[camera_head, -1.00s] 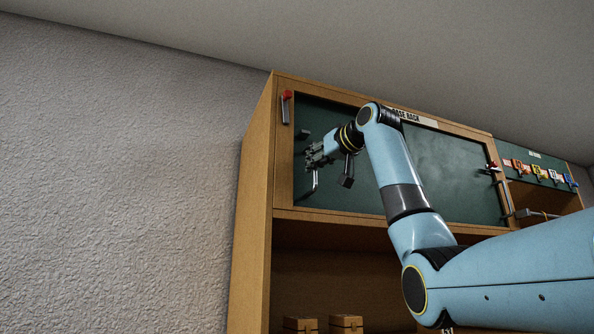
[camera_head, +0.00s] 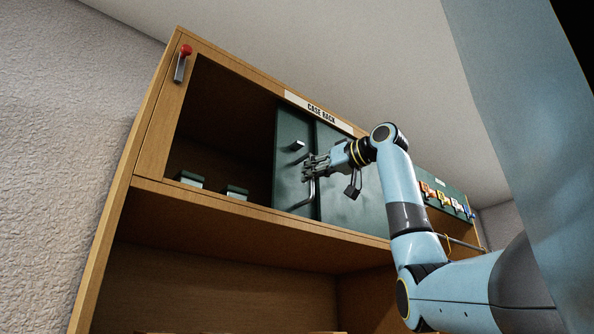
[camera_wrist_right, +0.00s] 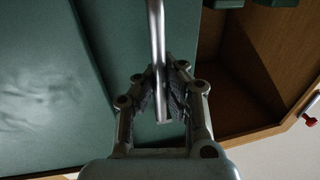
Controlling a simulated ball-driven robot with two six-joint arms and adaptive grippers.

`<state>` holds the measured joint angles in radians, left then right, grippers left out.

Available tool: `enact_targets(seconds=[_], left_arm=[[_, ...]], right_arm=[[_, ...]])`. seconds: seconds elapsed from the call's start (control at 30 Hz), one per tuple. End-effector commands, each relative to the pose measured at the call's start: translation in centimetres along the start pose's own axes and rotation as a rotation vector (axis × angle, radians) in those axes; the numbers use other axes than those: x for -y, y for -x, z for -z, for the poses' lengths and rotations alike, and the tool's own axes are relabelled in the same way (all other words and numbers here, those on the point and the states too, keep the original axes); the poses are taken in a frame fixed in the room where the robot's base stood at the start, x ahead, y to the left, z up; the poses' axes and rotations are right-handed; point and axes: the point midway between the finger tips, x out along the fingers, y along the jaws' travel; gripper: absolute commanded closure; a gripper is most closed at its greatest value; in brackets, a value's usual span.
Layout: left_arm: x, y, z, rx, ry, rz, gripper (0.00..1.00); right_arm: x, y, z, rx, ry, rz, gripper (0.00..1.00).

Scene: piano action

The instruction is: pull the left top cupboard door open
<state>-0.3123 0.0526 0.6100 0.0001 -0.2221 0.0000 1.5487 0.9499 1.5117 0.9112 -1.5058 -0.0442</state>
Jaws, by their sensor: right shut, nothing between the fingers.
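The left top cupboard door (camera_head: 286,178) is a dark green sliding panel. It stands well to the right of the left frame post, overlapping the other green panel (camera_head: 343,205), and the left part of the opening is uncovered. A metal bar handle (camera_head: 311,190) is on the door, and its rod (camera_wrist_right: 157,40) shows in the wrist view. My right gripper (camera_head: 311,168) is at the handle, its jaws shut with nothing held. In the wrist view the rod's end lies in line with the fingers (camera_wrist_right: 163,100); contact cannot be told. My left gripper is not in view.
A red-knobbed latch (camera_head: 182,64) is on the left post. Two green-topped boxes (camera_head: 190,180) (camera_head: 236,192) stand inside the opened bay. A "CASE BACK" label (camera_head: 320,112) is on the top rail. Colored tags (camera_head: 445,195) hang at the right.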

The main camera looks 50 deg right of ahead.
Motion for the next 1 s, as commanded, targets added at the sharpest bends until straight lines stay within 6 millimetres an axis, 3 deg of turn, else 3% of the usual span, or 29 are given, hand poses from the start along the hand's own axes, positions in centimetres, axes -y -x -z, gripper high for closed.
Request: enact_targets(seconds=[0.1, 0.33, 0.77, 1.0], left_arm=[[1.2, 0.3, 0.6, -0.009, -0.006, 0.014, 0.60], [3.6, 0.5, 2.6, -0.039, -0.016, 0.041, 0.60], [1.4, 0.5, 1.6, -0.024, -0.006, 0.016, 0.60], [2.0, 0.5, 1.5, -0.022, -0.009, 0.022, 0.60]], right_arm=[[-2.1, 0.3, -0.2, 0.009, -0.003, -0.003, 1.00], [-4.2, 0.8, -0.2, 0.006, -0.002, 0.000, 1.00], [-4.5, 0.8, -0.2, 0.006, 0.000, 0.001, 1.00], [-4.5, 0.8, -0.2, 0.005, 0.000, 0.001, 0.72]])
